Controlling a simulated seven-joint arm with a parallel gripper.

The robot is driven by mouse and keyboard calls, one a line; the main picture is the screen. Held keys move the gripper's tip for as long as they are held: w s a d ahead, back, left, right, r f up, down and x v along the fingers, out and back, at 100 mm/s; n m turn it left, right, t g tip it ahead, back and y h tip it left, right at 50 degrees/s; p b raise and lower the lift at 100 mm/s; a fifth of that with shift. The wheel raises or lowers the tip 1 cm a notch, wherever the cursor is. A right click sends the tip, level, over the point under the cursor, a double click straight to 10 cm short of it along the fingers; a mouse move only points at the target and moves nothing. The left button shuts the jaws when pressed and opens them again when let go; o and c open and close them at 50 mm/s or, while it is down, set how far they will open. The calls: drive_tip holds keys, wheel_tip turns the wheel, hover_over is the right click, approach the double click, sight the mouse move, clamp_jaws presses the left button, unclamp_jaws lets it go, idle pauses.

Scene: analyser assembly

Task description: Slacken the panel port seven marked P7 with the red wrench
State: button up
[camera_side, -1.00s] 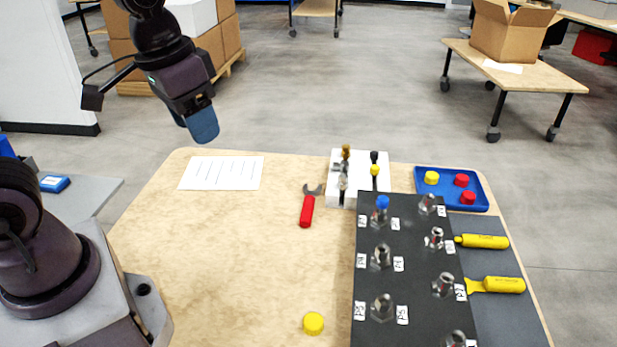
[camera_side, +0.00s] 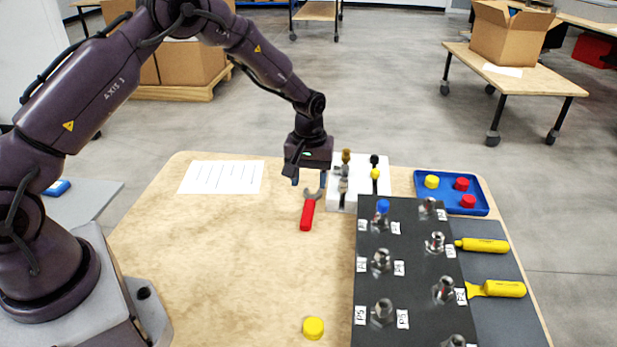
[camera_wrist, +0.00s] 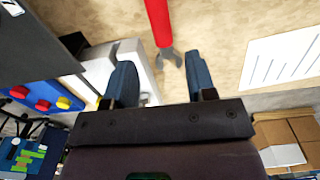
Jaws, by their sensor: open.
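The red wrench (camera_side: 307,213) lies on the wooden table left of the black panel, its grey open jaw toward the back. It also shows in the wrist view (camera_wrist: 158,22), its jaw near the gap between my fingers. My gripper (camera_side: 308,180) is open and empty, with blue fingers, above the wrench's jaw end. In the wrist view my two fingertips (camera_wrist: 160,75) are spread apart. The black panel (camera_side: 410,275) carries several metal port fittings with small white labels; one has a blue cap (camera_side: 382,206). I cannot read which label is P7.
A white block (camera_side: 345,200) with fittings stands just right of my gripper. A blue tray (camera_side: 451,203) holds yellow and red caps. Yellow-handled tools (camera_side: 482,245) lie right of the panel. A loose yellow cap (camera_side: 313,328) and a paper sheet (camera_side: 222,177) lie on the table.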

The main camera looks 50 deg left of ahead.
sight(308, 207)
drive_tip(key=shift+s+f, duration=0.15)
drive_tip(key=shift+f, duration=3.15)
drive_tip(key=shift+c, duration=0.5)
clamp_jaws()
drive_tip(key=shift+s+d+r, duration=0.2)
drive_tip(key=shift+r, duration=0.8)
drive_tip(key=shift+s+d+r, duration=0.15)
drive_tip(key=shift+r, duration=0.85)
drive_tip(key=shift+s+d+r, duration=0.2)
drive_tip(key=shift+r, duration=0.8)
